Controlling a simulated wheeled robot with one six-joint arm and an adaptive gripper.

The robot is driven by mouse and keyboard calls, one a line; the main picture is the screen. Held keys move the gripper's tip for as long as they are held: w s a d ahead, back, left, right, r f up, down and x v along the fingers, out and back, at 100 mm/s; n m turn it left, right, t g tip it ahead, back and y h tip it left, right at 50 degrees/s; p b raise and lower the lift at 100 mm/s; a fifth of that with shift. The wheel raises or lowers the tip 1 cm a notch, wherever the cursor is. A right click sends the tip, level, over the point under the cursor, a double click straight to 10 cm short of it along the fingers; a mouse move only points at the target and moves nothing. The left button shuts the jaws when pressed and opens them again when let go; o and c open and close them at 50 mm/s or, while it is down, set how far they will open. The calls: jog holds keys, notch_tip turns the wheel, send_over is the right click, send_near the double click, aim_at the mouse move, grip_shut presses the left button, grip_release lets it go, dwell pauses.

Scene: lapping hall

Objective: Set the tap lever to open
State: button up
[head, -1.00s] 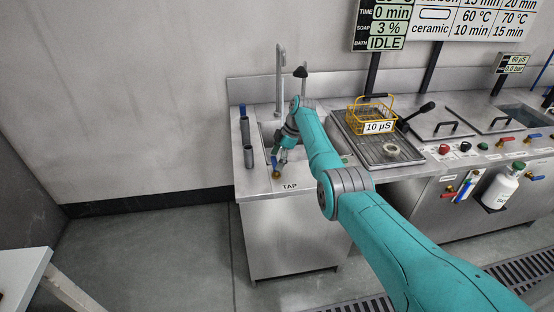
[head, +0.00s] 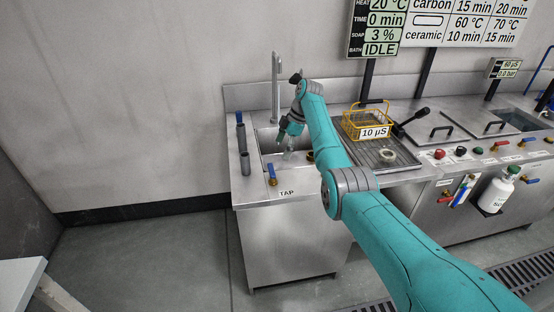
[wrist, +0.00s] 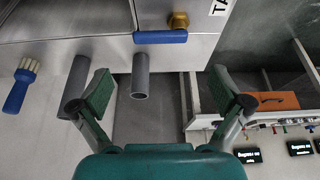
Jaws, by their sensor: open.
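The tap lever (head: 272,174) is a blue handle on a brass base, on the sink counter's front left corner by the TAP label (head: 287,193). In the wrist view the blue lever (wrist: 160,37) lies crosswise near the top, beside its brass base (wrist: 178,20). My gripper (head: 287,150) hangs over the sink basin, behind and right of the lever and apart from it. In the wrist view my gripper (wrist: 165,90) has its fingers wide apart with nothing held between them. The tall tap spout (head: 276,88) stands behind the sink.
A blue-handled brush (wrist: 18,92) shows in the wrist view. A yellow wire basket (head: 365,122) stands on the drain tray to the right. Floor in front and left is clear.

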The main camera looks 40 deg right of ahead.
jog(key=v, duration=0.3)
jog(key=shift+d+r, duration=0.1)
jog(key=shift+r, duration=0.15)
jog(key=shift+s, duration=0.15)
